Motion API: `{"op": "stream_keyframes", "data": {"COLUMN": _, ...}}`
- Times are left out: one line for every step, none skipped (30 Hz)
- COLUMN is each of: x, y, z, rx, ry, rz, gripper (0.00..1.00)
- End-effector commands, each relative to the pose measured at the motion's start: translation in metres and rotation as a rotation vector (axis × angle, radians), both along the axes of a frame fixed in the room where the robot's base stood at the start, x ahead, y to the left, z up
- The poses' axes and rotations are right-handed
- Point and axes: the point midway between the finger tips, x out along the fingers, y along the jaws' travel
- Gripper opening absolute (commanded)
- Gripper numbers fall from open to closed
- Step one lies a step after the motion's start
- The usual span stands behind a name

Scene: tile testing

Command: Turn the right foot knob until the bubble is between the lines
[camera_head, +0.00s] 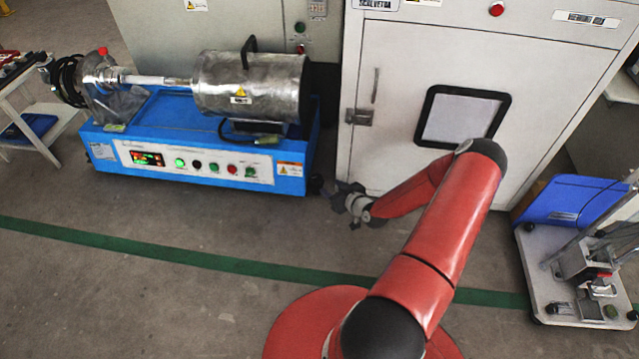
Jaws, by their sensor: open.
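A blue bench machine (210,170) with a metal cylinder (250,85) on top stands at the left.
A large grey cabinet (400,140) stands right behind my gripper. A side table (30,110) is at the far left. The floor (130,310) in front is clear, crossed by a green line.

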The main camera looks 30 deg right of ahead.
Motion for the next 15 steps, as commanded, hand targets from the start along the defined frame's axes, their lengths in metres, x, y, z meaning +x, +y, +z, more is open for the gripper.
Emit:
{"op": "stream_keyframes", "data": {"x": 0.004, "y": 0.001, "z": -0.002, "rx": 0.000, "ry": -0.004, "rz": -0.001, "gripper": 0.47}}
{"op": "stream_keyframes", "data": {"x": 0.007, "y": 0.001, "z": -0.004, "rx": 0.000, "ry": -0.004, "rz": -0.001, "gripper": 0.47}}
{"op": "stream_keyframes", "data": {"x": 0.012, "y": 0.003, "z": -0.006, "rx": 0.001, "ry": -0.003, "rz": 0.000, "gripper": 0.47}}
{"op": "stream_keyframes", "data": {"x": 0.016, "y": 0.004, "z": -0.008, "rx": 0.001, "ry": -0.002, "rz": 0.001, "gripper": 0.47}}
{"op": "stream_keyframes", "data": {"x": 0.021, "y": 0.005, "z": -0.010, "rx": 0.001, "ry": -0.002, "rz": 0.001, "gripper": 0.47}}
{"op": "stream_keyframes", "data": {"x": 0.027, "y": 0.006, "z": -0.013, "rx": 0.000, "ry": -0.003, "rz": 0.001, "gripper": 0.47}}
{"op": "stream_keyframes", "data": {"x": 0.032, "y": 0.006, "z": -0.015, "rx": -0.001, "ry": -0.003, "rz": 0.002, "gripper": 0.47}}
{"op": "stream_keyframes", "data": {"x": 0.036, "y": 0.007, "z": -0.017, "rx": 0.000, "ry": -0.002, "rz": 0.001, "gripper": 0.47}}
{"op": "stream_keyframes", "data": {"x": 0.042, "y": 0.008, "z": -0.020, "rx": 0.000, "ry": -0.001, "rz": 0.001, "gripper": 0.47}}
{"op": "stream_keyframes", "data": {"x": 0.046, "y": 0.009, "z": -0.021, "rx": 0.000, "ry": -0.002, "rz": 0.000, "gripper": 0.47}}
{"op": "stream_keyframes", "data": {"x": 0.050, "y": 0.010, "z": -0.022, "rx": 0.000, "ry": -0.002, "rz": 0.000, "gripper": 0.47}}
{"op": "stream_keyframes", "data": {"x": 0.055, "y": 0.010, "z": -0.024, "rx": -0.001, "ry": -0.001, "rz": 0.000, "gripper": 0.47}}
{"op": "stream_keyframes", "data": {"x": 0.058, "y": 0.011, "z": -0.025, "rx": 0.000, "ry": -0.001, "rz": 0.001, "gripper": 0.47}}
{"op": "stream_keyframes", "data": {"x": 0.060, "y": 0.012, "z": -0.027, "rx": 0.000, "ry": -0.001, "rz": 0.001, "gripper": 0.47}}
{"op": "stream_keyframes", "data": {"x": 0.063, "y": 0.012, "z": -0.028, "rx": -0.001, "ry": -0.001, "rz": 0.000, "gripper": 0.47}}
